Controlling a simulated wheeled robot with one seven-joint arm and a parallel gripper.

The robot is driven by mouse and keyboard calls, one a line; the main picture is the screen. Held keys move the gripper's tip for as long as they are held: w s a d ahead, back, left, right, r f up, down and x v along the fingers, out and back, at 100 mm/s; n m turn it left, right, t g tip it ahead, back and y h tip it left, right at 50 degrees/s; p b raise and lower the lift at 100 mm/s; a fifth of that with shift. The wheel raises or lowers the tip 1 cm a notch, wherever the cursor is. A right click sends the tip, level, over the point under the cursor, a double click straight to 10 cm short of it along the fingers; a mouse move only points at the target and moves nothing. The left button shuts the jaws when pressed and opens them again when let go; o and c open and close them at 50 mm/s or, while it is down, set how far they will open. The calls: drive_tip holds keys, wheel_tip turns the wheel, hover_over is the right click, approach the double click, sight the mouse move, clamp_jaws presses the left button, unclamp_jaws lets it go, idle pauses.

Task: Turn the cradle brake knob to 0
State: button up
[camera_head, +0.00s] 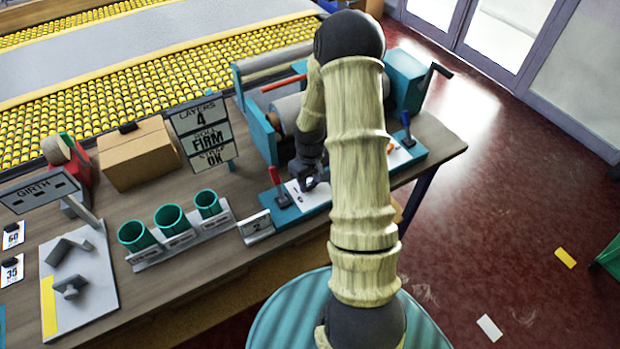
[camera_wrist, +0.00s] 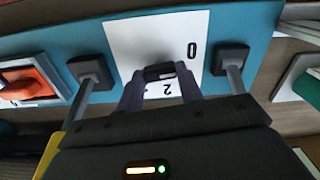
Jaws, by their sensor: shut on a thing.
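The brake knob (camera_wrist: 153,71) is a small dark knob on a white plate (camera_wrist: 125,40) set in a teal panel. The plate carries a "0" above and to the right of the knob and a "2" just below it, upside down in the wrist view. A pale mark on the knob lies on the side toward the "2". My gripper (camera_wrist: 160,76) is shut on the knob, with a dark finger on either side. In the head view my gripper (camera_head: 309,180) is over the white plate of the cradle base, and the knob is mostly hidden there.
A red lever (camera_head: 273,175) and a blue lever (camera_head: 406,125) stand on the cradle base. A "2" card (camera_head: 257,226) and several green cups (camera_head: 170,218) are to the left. A sign (camera_head: 205,135) and cardboard box (camera_head: 137,158) stand behind. Open floor lies right.

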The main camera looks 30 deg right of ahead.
sight(309, 183)
drive_tip(key=shift+w+r+n+p, duration=0.1)
drive_tip(key=shift+n+p, duration=0.25)
drive_tip(key=shift+n, duration=0.95)
drive_tip(key=o, duration=1)
wheel_tip(309, 183, up, 17)
drive_tip(key=shift+r+b, duration=0.15)
drive_tip(key=shift+b, duration=0.15)
drive_tip(key=shift+a, duration=0.1)
